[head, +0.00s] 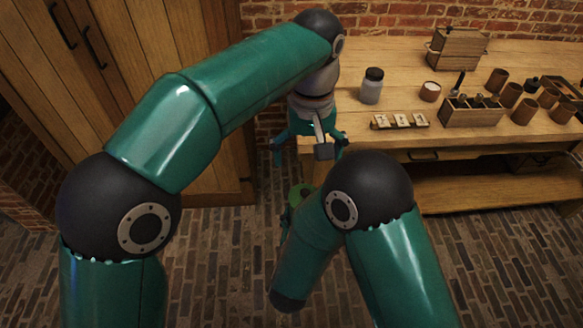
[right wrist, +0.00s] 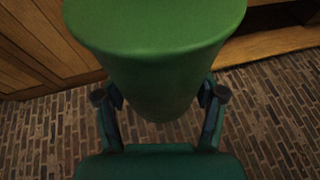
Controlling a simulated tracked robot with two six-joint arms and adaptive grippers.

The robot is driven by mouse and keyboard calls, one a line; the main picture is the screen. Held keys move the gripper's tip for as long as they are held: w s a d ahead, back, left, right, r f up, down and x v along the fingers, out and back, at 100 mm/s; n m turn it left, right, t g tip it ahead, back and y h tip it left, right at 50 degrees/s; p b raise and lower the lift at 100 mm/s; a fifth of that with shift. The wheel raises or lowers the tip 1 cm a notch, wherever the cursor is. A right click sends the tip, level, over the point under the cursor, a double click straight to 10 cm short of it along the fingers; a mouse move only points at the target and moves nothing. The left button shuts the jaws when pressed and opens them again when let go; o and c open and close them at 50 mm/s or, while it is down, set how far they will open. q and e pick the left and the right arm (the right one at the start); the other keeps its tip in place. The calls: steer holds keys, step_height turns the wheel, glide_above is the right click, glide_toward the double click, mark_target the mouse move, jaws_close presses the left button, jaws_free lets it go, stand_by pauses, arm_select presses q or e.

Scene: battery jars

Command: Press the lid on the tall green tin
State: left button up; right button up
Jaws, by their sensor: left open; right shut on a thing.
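A tall green tin (right wrist: 165,75) fills the upper middle of the right wrist view. My right gripper (right wrist: 160,98) is shut on it, with one finger on each side. In the head view a small green round end (head: 300,192) shows beside my right arm, low in front of the table's left end. Its centre looks darker. My right gripper is mostly hidden there behind my arm. My left gripper (head: 308,150) is open, pointing down above this green end, by the table's left corner. I cannot make out a separate lid in either view.
The wooden table (head: 480,60) runs to the right. On it stand a dark-capped glass jar (head: 372,85), a small white-topped pot (head: 430,91), a flat wooden rack (head: 400,121), a wooden box (head: 457,48) and several brown cups. A wooden cupboard (head: 110,60) stands at left.

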arm_select(q)
steer(key=w+a+f+h, duration=0.1)
steer(key=a+f, duration=0.3)
steer(key=f, duration=0.4)
steer(key=w+a+f+m, duration=0.1)
steer(key=w+a+f, duration=0.1)
steer(key=a+f, duration=0.4)
steer(key=w+a+f+h, duration=0.1)
steer(key=a+f, duration=0.2)
steer(key=f, duration=0.6)
steer(key=s+a+f+n+h, duration=0.1)
steer(key=s+a+f, duration=0.1)
steer(key=s+f, duration=0.6)
steer(key=s+a+f+n+h, duration=0.1)
steer(key=s+f, duration=0.7)
steer(key=s, duration=0.5)
steer(key=shift+s+a+f+t, duration=0.3)
steer(key=shift+s+a+f, duration=0.05)
steer(key=shift+s+a, duration=0.05)
